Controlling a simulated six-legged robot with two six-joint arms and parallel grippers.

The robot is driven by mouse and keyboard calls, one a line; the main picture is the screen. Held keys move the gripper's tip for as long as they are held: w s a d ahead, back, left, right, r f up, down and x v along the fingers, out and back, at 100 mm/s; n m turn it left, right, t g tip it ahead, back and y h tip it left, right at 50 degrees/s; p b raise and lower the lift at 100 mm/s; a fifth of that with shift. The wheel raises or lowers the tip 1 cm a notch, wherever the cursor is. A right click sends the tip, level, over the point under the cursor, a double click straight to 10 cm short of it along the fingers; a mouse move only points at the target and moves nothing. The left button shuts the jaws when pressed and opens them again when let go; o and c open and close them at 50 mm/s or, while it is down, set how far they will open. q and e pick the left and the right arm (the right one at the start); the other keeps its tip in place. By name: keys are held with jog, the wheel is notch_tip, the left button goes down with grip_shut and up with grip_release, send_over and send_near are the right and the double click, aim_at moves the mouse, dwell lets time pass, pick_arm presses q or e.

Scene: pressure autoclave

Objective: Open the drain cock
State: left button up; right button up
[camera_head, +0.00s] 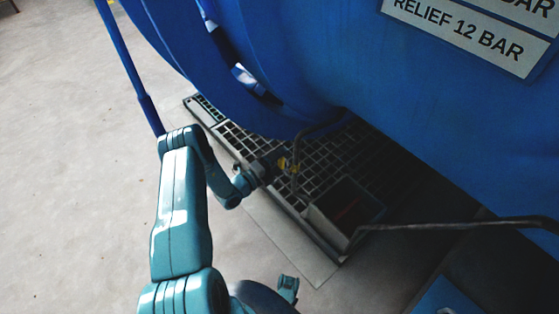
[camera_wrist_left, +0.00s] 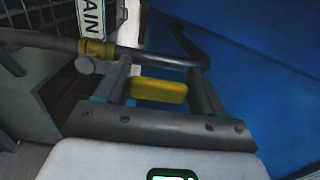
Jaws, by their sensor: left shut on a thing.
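The drain cock shows in the wrist view as a yellow collar (camera_wrist_left: 97,48) on a grey pipe with a yellow lever (camera_wrist_left: 158,91). The far side of the lever is hidden.
The blue vessel (camera_head: 420,140) overhangs the right side. A floor grating (camera_head: 235,140) with a dark open box (camera_head: 345,210) lies below. A bent pipe (camera_head: 450,225) crosses at right. A white sign ending in "AIN" (camera_wrist_left: 92,18) stands by the pipe. Open floor (camera_head: 70,170) lies left.

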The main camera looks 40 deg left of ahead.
pick_arm(q)
jog(key=shift+a+r, duration=0.1)
jog(key=shift+a, duration=0.1)
jog(key=o, duration=1.2)
jog(key=shift+c, duration=0.2)
jog(key=shift+d, duration=0.1)
jog(key=s+a+p, duration=0.1)
jog(key=s+p, duration=0.2)
jog(key=s, duration=1.3)
jog(key=shift+s+a+p, duration=0.15)
jog(key=shift+p, duration=0.25)
